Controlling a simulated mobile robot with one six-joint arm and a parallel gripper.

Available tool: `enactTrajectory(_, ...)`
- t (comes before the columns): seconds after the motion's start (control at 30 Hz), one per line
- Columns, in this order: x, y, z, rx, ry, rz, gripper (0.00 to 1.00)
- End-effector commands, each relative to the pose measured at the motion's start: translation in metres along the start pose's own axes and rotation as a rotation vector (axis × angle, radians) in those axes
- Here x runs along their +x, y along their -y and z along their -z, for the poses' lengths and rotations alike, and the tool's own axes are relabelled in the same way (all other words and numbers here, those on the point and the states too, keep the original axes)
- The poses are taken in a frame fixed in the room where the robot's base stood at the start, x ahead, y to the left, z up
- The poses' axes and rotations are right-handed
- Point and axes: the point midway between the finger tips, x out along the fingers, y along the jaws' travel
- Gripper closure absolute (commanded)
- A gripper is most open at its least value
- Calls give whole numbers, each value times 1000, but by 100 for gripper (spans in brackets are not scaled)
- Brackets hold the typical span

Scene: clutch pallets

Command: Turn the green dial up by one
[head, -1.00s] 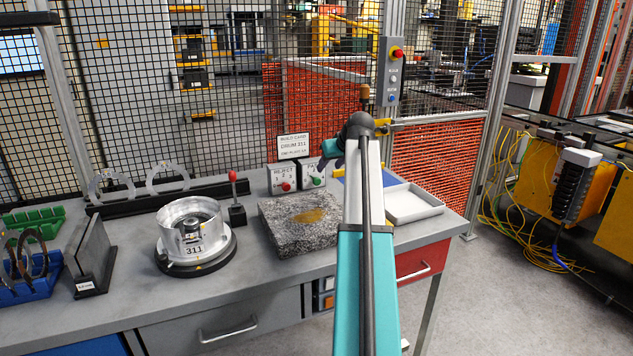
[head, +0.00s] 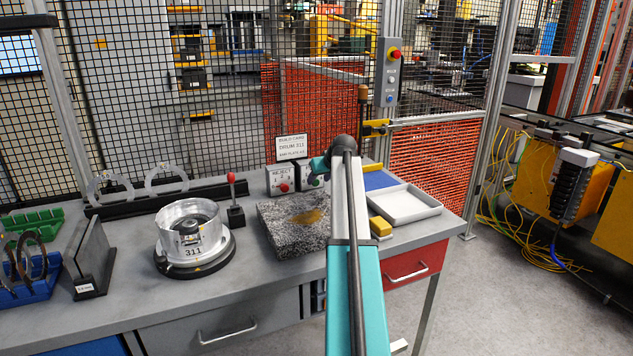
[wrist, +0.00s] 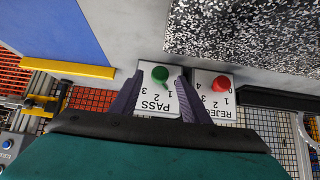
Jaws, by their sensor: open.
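The green dial (wrist: 160,73) sits on a white box labelled PASS (wrist: 158,103), with numbers around it. In the wrist view, my gripper (wrist: 155,82) is open, with one dark finger on each side of the PASS box and the dial between them. I cannot tell whether the fingers touch anything. In the head view, the green dial (head: 314,181) shows at the back of the bench, partly hidden by my teal gripper. Its exact setting is too small to read surely.
The red dial (wrist: 220,84) on the REJECT box stands close beside the PASS box. A speckled stone slab (head: 290,243) lies in front. A build card (head: 291,147) stands behind.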

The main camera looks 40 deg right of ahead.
Motion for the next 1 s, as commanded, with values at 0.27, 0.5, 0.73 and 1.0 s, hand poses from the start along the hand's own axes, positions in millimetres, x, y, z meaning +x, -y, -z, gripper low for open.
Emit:
enactTrajectory(0.27, 25, 0, 1, -1, 0, 1, 58)
enactTrajectory(0.5, 29, 1, 0, -1, -1, 1, 58)
enactTrajectory(0.73, 28, 2, 0, -1, 0, 1, 75)
enactTrajectory(1.0, 28, 5, 1, -1, 0, 4, 98)
